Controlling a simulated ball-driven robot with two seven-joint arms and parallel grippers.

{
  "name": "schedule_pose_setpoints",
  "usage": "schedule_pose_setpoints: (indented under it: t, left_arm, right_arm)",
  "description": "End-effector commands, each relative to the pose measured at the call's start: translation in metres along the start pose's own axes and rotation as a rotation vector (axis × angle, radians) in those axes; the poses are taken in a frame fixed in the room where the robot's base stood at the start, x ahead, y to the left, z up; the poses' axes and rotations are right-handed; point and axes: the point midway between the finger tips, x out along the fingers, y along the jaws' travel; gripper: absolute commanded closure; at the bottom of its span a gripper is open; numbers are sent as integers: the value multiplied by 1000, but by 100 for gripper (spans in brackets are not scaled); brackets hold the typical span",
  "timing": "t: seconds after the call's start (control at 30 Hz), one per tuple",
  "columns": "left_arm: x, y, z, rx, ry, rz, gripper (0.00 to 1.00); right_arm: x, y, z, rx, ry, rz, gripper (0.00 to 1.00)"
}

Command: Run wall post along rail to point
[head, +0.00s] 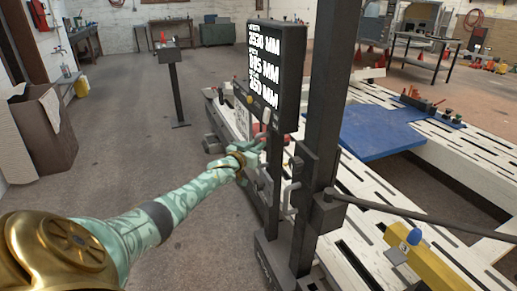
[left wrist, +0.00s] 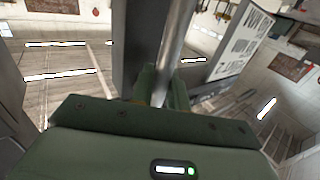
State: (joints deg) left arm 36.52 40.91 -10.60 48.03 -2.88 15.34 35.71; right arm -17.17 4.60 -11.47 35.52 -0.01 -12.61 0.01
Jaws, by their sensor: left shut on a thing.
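The wall post (head: 325,110) is a tall dark upright at the near edge of the white slotted bench (head: 485,150) in the head view. A dark display panel (head: 290,85) with white millimetre figures stands upright beside it. My left gripper (head: 250,168) reaches in from the left at the post's lower part, below the display. In the left wrist view its jaws (left wrist: 162,92) are shut on a round metal bar handle (left wrist: 178,50). The fingertips are partly hidden. The rail under the post is hard to make out. My right gripper is not in view.
A blue plate (head: 380,130) lies on the bench behind the post. A yellow block (head: 425,265) sits at the near right. A dark rod (head: 430,217) runs right from the post. A pedestal (head: 177,90) and a cardboard box (head: 42,130) stand left, with open floor between.

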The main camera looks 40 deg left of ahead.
Motion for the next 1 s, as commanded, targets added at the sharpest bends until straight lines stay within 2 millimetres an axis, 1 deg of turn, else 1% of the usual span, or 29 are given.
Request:
schedule_pose_setpoints:
  t: [0.33, 0.37, 0.4, 0.67, 0.77, 0.87, 0.97, 1.0]
  left_arm:
    - [0, 0, 1, 0, -3, 0, 100]
    - [0, 0, 1, 0, -3, 0, 76]
    - [0, 0, 1, 0, -3, 0, 65]
    - [0, 0, 1, 0, -3, 0, 65]
    - [-4, 1, 0, 0, -3, 1, 65]
    - [-15, 1, -2, -2, -3, 2, 65]
    - [-34, 0, -5, -1, -2, 1, 65]
    - [-44, 1, -5, -1, -3, 2, 65]
  right_arm:
    - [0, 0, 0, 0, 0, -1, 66]
    - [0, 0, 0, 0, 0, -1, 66]
    - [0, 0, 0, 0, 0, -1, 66]
    - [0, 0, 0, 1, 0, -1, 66]
    - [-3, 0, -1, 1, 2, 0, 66]
    - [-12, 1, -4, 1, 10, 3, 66]
    - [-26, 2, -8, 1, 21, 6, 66]
    - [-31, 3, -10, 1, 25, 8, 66]
